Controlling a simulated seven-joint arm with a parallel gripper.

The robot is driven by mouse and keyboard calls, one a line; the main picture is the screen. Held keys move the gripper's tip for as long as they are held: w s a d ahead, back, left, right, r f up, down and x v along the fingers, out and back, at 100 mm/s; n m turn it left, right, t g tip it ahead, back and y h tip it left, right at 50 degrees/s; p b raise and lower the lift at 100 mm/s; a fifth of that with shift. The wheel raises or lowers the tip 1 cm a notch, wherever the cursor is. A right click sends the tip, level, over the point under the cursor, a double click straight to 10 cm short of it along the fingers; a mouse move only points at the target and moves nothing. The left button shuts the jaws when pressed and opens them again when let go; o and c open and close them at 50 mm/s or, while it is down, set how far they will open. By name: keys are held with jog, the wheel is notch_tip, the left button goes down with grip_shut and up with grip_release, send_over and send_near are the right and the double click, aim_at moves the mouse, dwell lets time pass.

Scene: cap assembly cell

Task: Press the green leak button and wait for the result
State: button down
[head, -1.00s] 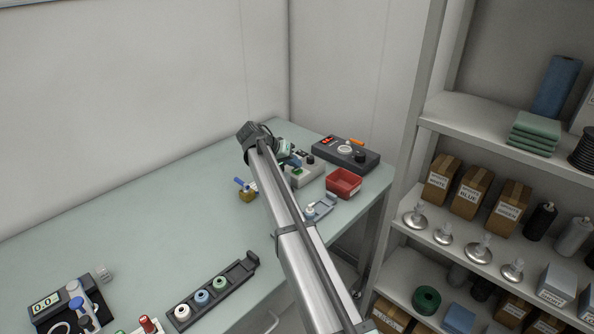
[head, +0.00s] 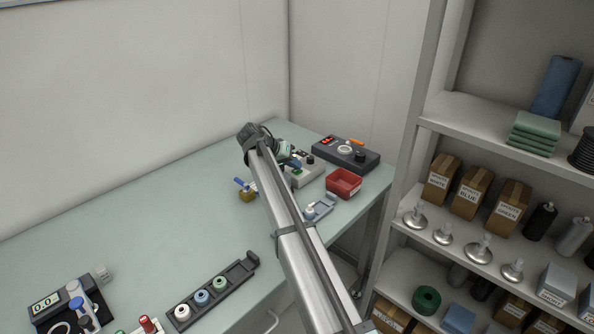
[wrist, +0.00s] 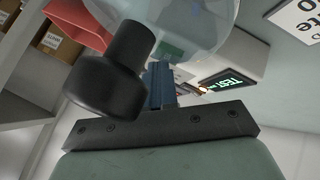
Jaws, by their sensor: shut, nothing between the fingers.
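The pale grey leak tester (head: 313,172) stands at the far right of the table, with a small green patch on its near side; I cannot tell whether that is the button or the screen. In the wrist view its dark screen (wrist: 222,82) shows green letters reading "TEST". My gripper (wrist: 160,82) has its blue fingers closed together with nothing between them. In the head view my gripper (head: 292,163) is at the tester's left side, partly behind my arm. A clear dome and a black knob (wrist: 115,75) are in front of the wrist view. Contact with the green button cannot be seen.
A red bin (head: 343,184) sits right of the tester, and a dark box with a red display (head: 346,153) behind it. A blue-grey fixture (head: 320,207) lies nearer. A rack of coloured caps (head: 212,292) is at the front. Shelves stand to the right. The table's left middle is clear.

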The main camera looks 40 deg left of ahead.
aim_at(294, 171)
jog(key=shift+r, duration=0.75)
jog(key=shift+r, duration=2.55)
